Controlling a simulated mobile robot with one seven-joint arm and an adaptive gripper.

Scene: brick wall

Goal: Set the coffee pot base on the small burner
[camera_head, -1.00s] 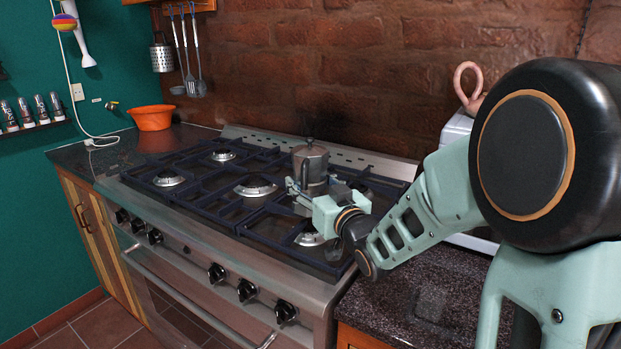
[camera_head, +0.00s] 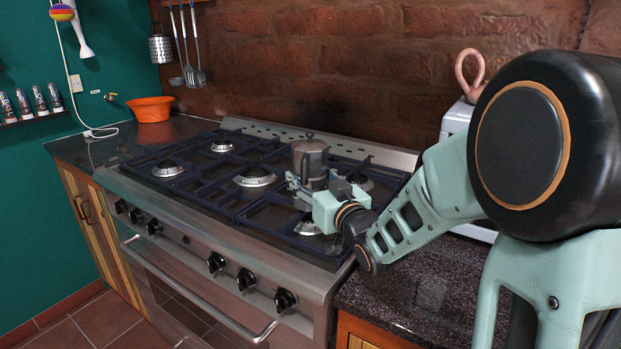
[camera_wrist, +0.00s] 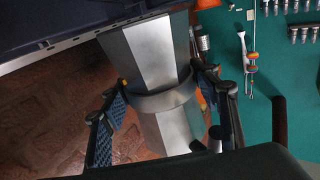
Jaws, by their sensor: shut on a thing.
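The grey metal coffee pot (camera_head: 311,160), with faceted sides and a lid knob, is upright over the right half of the stove. My gripper (camera_head: 304,188) is shut on it, with one finger on each side. In the wrist view the pot (camera_wrist: 147,50) fills the middle, and my gripper (camera_wrist: 160,100) is around its banded waist. The front right burner (camera_head: 308,228) is partly visible below my gripper, and the back right burner (camera_head: 358,182) is partly hidden behind it. Whether the pot's base touches the grate cannot be told. Which burner is the small one is unclear.
The larger centre burner (camera_head: 255,177), front left burner (camera_head: 168,169) and back left burner (camera_head: 222,146) are bare. An orange bowl (camera_head: 151,109) stands on the left counter. A white appliance (camera_head: 457,121) stands right of the stove, near the brick wall.

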